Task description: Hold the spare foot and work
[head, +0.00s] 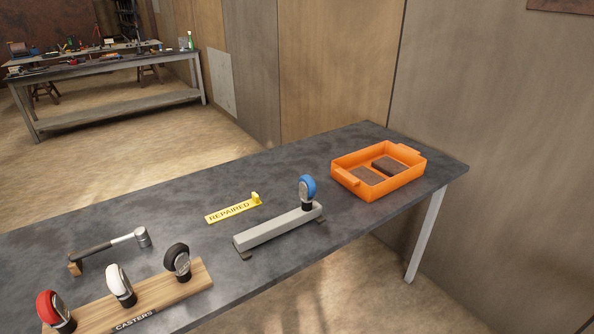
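A grey steel bar (278,228) lies on the dark workbench, with a blue-wheeled caster (307,188) upright at its right end. Small dark feet show under the bar near its left end and right end. A wooden rack (198,277) labelled CASTERS holds a red-wheeled caster (47,307), a white-wheeled caster (118,281) and a black-wheeled caster (177,258). I cannot tell which part is the spare foot. Neither of my grippers is in view.
A yellow REPAIRED marker (233,210) lies behind the bar. A hammer (110,244) lies behind the rack. An orange tray (372,190) with dark brown blocks (388,165) stands at the bench's right end. A cluttered second bench (105,66) stands far left.

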